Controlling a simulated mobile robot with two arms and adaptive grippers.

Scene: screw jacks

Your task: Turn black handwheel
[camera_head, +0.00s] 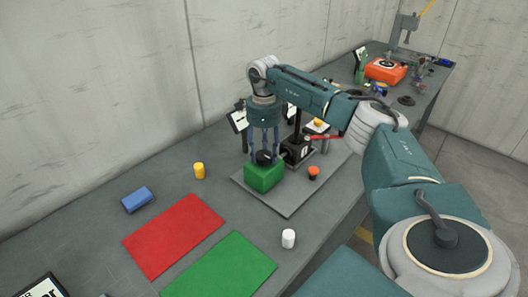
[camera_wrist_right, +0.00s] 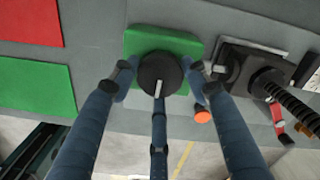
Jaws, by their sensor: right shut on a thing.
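A black handwheel (camera_head: 263,157) sits on top of a green block (camera_head: 263,177), which stands on a grey plate (camera_head: 289,206). My right gripper (camera_head: 264,150) points straight down over the handwheel, its fingers around the wheel's rim. In the right wrist view the round black handwheel (camera_wrist_right: 160,72) with a pale mark lies between the fingers of my right gripper (camera_wrist_right: 160,80), on the green block (camera_wrist_right: 190,44). The gripper is shut on the handwheel. My left gripper is in neither view.
Beside the green block stands a black jack (camera_head: 296,150) with a threaded spindle and a red lever (camera_head: 326,137). An orange-red knob (camera_head: 314,172) is near it. A yellow cylinder (camera_head: 199,170), blue block (camera_head: 137,199), white cylinder (camera_head: 288,238), red mat (camera_head: 173,236) and green mat (camera_head: 220,268) lie left and in front.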

